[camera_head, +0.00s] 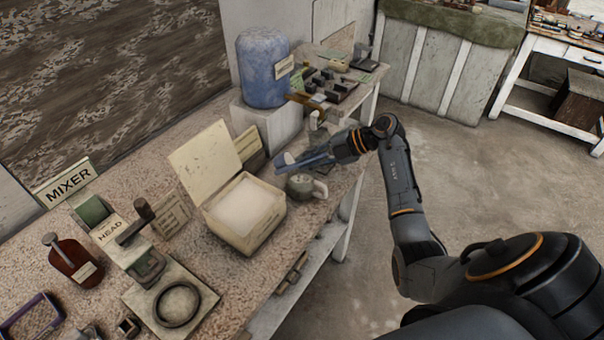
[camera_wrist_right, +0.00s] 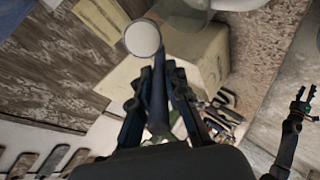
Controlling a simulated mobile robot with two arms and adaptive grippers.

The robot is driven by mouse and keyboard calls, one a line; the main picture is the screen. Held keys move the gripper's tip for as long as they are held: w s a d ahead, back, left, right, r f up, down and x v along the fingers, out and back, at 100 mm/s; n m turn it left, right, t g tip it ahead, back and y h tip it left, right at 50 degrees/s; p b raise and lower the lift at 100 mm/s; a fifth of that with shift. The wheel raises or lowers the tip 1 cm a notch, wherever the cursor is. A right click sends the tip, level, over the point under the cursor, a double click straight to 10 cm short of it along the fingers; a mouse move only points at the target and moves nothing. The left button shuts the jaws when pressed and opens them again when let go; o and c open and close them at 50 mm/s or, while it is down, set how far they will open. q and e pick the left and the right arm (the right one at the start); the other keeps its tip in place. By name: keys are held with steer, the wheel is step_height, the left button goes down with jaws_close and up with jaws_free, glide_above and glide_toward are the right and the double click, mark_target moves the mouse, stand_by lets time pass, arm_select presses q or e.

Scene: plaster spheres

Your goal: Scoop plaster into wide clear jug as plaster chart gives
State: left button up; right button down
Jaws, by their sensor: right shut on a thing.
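My right gripper (camera_head: 325,157) is shut on the blue handle of a scoop (camera_head: 288,160), whose round end shows white in the right wrist view (camera_wrist_right: 143,38). I hold it in the air above the bench. A small jug (camera_head: 300,187) with a pale handle stands under and beside the scoop; I cannot tell if it is the wide clear one. An open cream box (camera_head: 245,236) of white plaster (camera_head: 246,205) stands left of it. The plaster chart cannot be made out for sure. My left gripper (camera_wrist_right: 306,91) shows small in the wrist view, its fingertips apart and apparently empty.
A blue drum (camera_head: 262,68) stands on a pale block behind the jug. A card (camera_head: 250,147) stands behind the box lid. A mixer head (camera_head: 122,236), a brown bottle (camera_head: 75,262) and a ring on a plate (camera_head: 178,304) occupy the left. The bench's front edge is close to the jug.

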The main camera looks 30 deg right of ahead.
steer(key=shift+s+d+f+t+y, duration=0.1)
steer(key=shift+d+t+y, duration=0.1)
steer(key=shift+t+y, duration=0.1)
steer(key=shift+b, duration=0.3)
steer(key=shift+s+d+f+b, duration=0.15)
steer(key=shift+f+b, duration=0.15)
steer(key=shift+b, duration=0.15)
steer(key=shift+s+d+f+t+y+b, duration=0.1)
steer(key=shift+f+t+y+b, duration=0.1)
steer(key=shift+t+y+b, duration=0.35)
steer(key=shift+r, duration=0.1)
steer(key=shift+s+d+f+t+y+b, duration=0.15)
steer(key=shift+d+f+t+y+b, duration=0.2)
steer(key=shift+b, duration=0.5)
steer(key=shift+s+f+t+y+b, duration=0.1)
steer(key=shift+t+y+b, duration=0.3)
steer(key=shift+b, duration=0.45)
